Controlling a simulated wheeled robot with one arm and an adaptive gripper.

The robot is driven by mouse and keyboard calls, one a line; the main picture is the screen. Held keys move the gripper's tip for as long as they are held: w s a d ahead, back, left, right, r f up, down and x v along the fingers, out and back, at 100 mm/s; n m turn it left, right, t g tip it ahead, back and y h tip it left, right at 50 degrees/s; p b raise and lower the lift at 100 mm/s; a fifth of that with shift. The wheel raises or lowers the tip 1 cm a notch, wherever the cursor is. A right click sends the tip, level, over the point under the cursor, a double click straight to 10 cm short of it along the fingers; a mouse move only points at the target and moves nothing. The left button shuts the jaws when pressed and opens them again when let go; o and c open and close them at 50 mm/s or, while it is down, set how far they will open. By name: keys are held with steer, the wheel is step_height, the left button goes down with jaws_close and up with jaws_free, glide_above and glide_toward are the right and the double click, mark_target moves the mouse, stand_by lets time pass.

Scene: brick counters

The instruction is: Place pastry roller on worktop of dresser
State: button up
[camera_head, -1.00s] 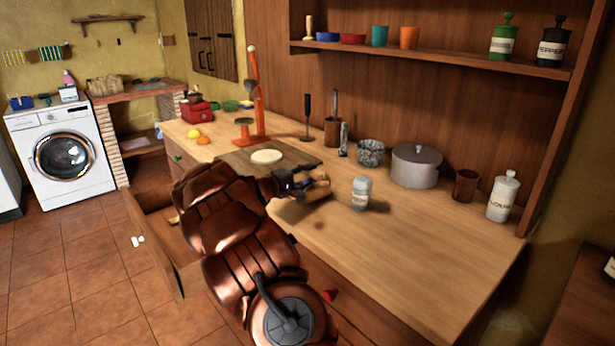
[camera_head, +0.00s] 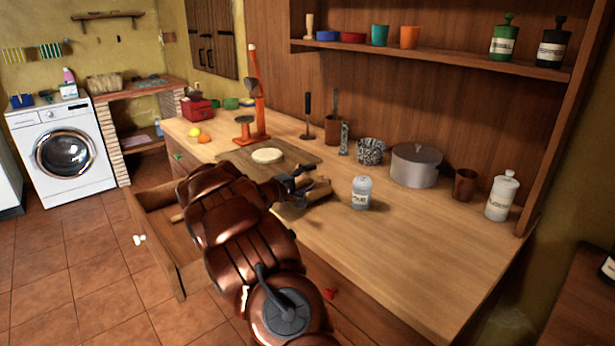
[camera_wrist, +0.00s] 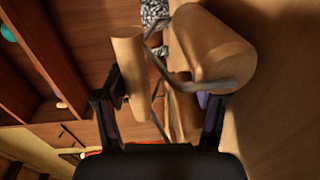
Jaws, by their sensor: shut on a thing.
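The pastry roller (camera_head: 318,191) is pale wood with a metal frame. In the wrist view its large roller (camera_wrist: 213,48) is at the upper right and its small roller (camera_wrist: 128,58) at the left, joined by a bent metal bracket. My gripper (camera_wrist: 160,118) is shut on the pastry roller, with a finger on either side of it. In the head view my gripper (camera_head: 292,186) is over the worktop of the dresser (camera_head: 410,240), left of the white salt jar. A shadow lies under the roller; I cannot tell whether it touches the worktop.
The salt jar (camera_head: 361,193) stands close to the right of the roller. A cutting board (camera_head: 300,154) with a round of dough (camera_head: 267,155) lies behind. A grey pot (camera_head: 416,166) stands at the back. The right front worktop is clear. A drawer (camera_head: 165,240) is open at the left.

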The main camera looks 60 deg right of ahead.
steer(key=shift+o, duration=0.5)
steer(key=shift+f, duration=0.1)
steer(key=shift+w+r, duration=0.1)
steer(key=shift+r, duration=0.15)
steer(key=shift+r, duration=0.2)
steer(key=shift+r+b, duration=0.25)
steer(key=shift+b, duration=0.3)
steer(key=shift+w+a+r, duration=0.1)
steer(key=shift+a+r, duration=0.05)
steer(key=shift+r, duration=0.15)
steer(key=shift+v, duration=5.85)
steer(key=shift+f, duration=0.1)
steer(key=shift+a, duration=0.1)
